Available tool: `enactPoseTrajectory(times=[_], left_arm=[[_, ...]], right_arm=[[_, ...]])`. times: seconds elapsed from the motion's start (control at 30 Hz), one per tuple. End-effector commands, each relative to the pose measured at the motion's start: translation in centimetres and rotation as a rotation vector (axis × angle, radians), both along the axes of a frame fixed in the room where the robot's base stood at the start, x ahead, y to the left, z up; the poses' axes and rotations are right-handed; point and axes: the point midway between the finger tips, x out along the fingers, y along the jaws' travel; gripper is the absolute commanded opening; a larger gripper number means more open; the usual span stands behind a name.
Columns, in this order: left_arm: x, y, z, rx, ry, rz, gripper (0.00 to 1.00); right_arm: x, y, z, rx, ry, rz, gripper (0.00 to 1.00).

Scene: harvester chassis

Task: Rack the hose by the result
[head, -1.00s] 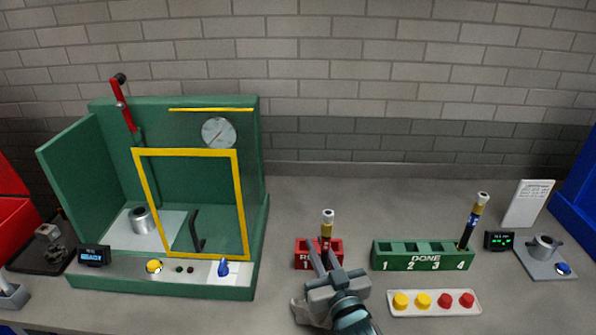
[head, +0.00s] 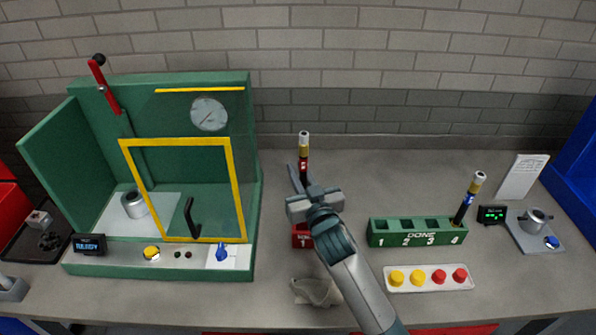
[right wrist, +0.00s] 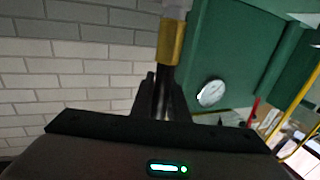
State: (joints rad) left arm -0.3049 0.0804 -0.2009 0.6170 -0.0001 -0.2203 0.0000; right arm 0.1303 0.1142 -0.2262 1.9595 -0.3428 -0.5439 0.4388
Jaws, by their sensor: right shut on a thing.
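My right gripper (head: 299,182) is shut on a hose (head: 304,146) with a silver end, a gold collar and a red band. The hose is upright, raised above the red rack (head: 301,240); its lower end is hidden by the gripper. In the right wrist view, the gold collar (right wrist: 172,42) rises above the fingers (right wrist: 161,98). The green DONE rack (head: 392,240) has slots numbered 1 to 4. Another hose (head: 468,198) with a blue band leans in slot 4; slots 1 to 3 look empty. My left gripper is out of view.
A green test bench (head: 100,255) with a yellow-framed door (head: 181,148), gauge (head: 209,114) and red lever (head: 108,88) stands left. Its display (head: 88,245) reads READY. A cap tray (head: 428,288), cloth (head: 315,291), small display (head: 491,215) and white card (head: 522,177) are around.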

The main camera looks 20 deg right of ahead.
Motion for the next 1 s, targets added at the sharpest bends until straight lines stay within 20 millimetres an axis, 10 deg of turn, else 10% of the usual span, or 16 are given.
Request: enactPoseTrajectory(times=[1.0], left_arm=[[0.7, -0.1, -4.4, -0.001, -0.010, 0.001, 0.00]], right_arm=[[-0.1, 0.0, -4.6, 0.000, -0.002, 0.001, 0.00]])
